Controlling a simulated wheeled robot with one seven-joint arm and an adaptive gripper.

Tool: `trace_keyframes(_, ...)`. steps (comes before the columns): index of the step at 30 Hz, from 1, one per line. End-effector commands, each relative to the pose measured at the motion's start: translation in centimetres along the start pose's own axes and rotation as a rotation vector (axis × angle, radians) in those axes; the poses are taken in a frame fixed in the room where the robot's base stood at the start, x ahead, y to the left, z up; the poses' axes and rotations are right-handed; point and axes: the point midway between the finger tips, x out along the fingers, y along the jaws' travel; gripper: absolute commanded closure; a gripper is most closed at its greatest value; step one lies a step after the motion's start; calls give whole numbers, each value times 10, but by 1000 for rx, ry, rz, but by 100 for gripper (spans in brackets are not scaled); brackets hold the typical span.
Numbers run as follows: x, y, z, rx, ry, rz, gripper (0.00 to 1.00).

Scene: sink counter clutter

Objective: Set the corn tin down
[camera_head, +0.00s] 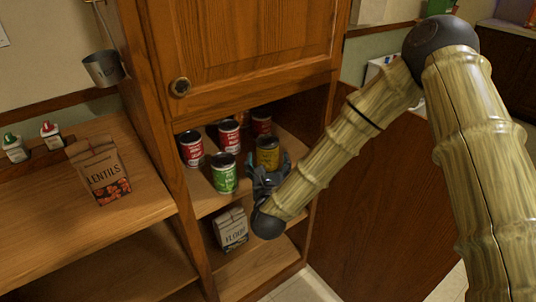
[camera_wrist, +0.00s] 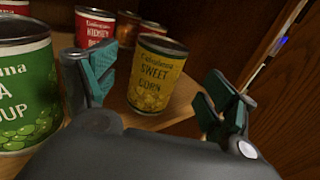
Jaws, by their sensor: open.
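The yellow corn tin (camera_head: 267,153) stands upright on the cabinet shelf (camera_head: 203,204), at the right end of a group of tins. In the wrist view the tin (camera_wrist: 157,76), labelled sweet corn, stands between and just beyond the two spread fingers. My gripper (camera_head: 268,172) is in front of the tin at the shelf edge. Its fingers also show in the wrist view (camera_wrist: 160,92), open with nothing held. The head view hides the tin's lower part behind my gripper. I cannot tell whether a finger touches the tin.
A green soup tin (camera_head: 224,174) stands close to the left of my gripper. Red tins (camera_head: 191,149) stand behind and left. A flour bag (camera_head: 231,229) is on the shelf below. The cabinet's side wall (camera_wrist: 268,75) is close on the right. A lentils bag (camera_head: 99,171) stands on the left counter.

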Motion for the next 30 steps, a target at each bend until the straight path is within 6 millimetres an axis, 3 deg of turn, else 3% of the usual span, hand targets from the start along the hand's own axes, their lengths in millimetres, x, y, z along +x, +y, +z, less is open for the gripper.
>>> trace_keyframes(3,-20,0,-1,2,2,0,15)
trace_keyframes(9,-42,0,-1,0,1,1,15)
trace_keyframes(22,-49,0,-4,-20,10,6,15)
trace_keyframes(26,-56,-3,-30,-153,66,41,15)
trace_keyframes(30,-74,-10,-82,-428,174,130,15)
